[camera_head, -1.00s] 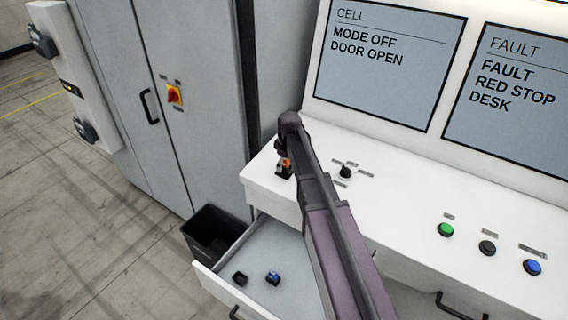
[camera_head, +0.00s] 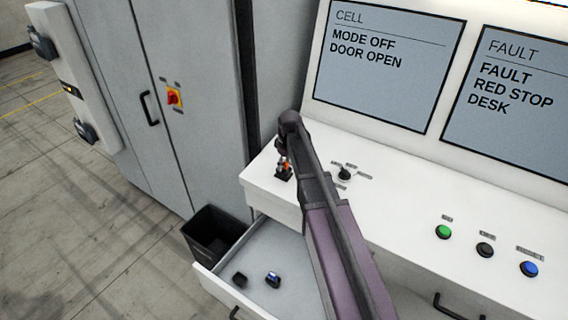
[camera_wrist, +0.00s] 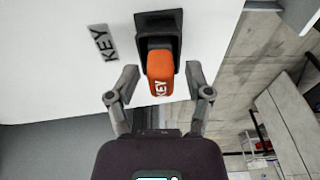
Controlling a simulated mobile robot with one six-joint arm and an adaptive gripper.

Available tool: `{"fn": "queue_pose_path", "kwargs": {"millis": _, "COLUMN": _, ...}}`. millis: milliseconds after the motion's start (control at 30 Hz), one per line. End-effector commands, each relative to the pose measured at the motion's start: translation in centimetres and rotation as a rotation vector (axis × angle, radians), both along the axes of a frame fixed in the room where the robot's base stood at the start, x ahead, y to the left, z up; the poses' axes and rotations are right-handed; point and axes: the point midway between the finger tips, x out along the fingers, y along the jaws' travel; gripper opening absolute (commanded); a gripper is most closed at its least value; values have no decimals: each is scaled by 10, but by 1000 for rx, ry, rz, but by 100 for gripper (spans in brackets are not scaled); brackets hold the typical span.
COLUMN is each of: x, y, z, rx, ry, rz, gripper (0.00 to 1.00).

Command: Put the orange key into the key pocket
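The orange key (camera_wrist: 161,66), with white KEY lettering, sits with its far end in the black key pocket (camera_wrist: 176,22) in the wrist view. How deep it is seated I cannot tell. A grey KEY label (camera_wrist: 103,43) lies beside the pocket on the white desk. My gripper (camera_wrist: 161,78) is open, with one finger on each side of the key and visible gaps between. In the head view my gripper (camera_head: 284,158) is at the desk's left end, largely hidden by my arm, with a little orange showing there.
A selector knob (camera_head: 344,174) stands on the desk just right of my gripper. Below, an open drawer (camera_head: 262,252) holds two small dark items, one partly blue. A black bin (camera_head: 212,232) stands beside the drawer. Green, black and blue buttons are farther right.

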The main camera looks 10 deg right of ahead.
Motion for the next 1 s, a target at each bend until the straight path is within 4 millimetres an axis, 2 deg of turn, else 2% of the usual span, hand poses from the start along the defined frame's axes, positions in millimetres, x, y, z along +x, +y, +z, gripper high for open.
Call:
{"fn": "queue_pose_path", "kwargs": {"millis": 100, "x": -1, "y": -1, "z": 14, "rx": 0, "ry": 0, "rz": 0, "gripper": 64}}
{"fn": "queue_pose_path", "kwargs": {"millis": 1000, "x": -7, "y": -8, "z": 88, "rx": 0, "ry": 0, "rz": 0, "gripper": 64}}
